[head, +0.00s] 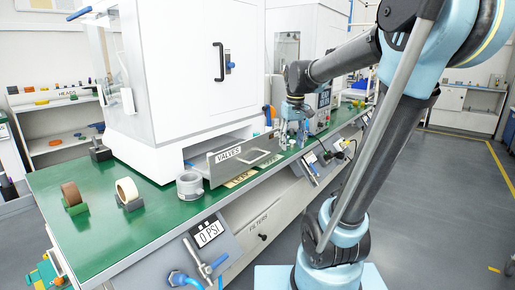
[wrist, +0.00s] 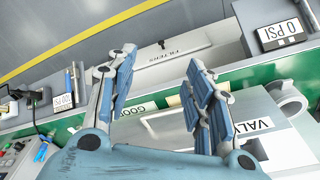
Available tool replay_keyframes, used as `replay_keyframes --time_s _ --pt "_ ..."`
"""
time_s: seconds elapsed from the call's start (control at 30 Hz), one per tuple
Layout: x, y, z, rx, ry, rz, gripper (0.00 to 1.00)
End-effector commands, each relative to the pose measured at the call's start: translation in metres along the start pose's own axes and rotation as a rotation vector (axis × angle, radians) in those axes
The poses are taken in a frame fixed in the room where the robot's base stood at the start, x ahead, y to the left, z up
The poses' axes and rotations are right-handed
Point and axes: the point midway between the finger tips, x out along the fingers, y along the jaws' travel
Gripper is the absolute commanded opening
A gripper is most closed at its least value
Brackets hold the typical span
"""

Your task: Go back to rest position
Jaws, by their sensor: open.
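My gripper (head: 292,140) hangs over the front part of the green bench (head: 85,235), just right of the drawer labelled VALVES (head: 222,162). The arm reaches out to it from the right of the head view. In the wrist view my gripper (wrist: 160,75) has its two blue-padded fingers spread apart, with nothing between them. The bench's green edge, a GOOD label (wrist: 135,108) and a drawer labelled FILTERS (wrist: 185,48) show beyond the fingers. The VALVES drawer stands pulled out of the white cabinet's base, close to the right finger in the wrist view.
A white press cabinet (head: 180,80) stands on the bench behind the drawer. Tape rolls (head: 128,190) sit at the left and a grey roll (head: 190,184) by the drawer. A 0 PSI gauge (head: 208,233) is on the bench front. Open floor (head: 440,200) lies to the right.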

Motion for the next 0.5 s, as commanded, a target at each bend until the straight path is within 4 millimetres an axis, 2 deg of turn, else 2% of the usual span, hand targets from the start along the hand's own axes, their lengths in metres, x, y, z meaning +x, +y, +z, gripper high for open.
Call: replay_keyframes --time_s 0.03,0.1,0.27,0.5 --pt "0.005 0.002 0.017 0.017 0.004 0.002 0.48" --pt "0.013 0.002 0.038 0.038 0.010 0.004 0.48" --pt "0.032 0.004 0.084 0.087 0.023 0.010 0.48" --pt "0.070 0.002 0.148 0.160 0.044 0.018 0.48"
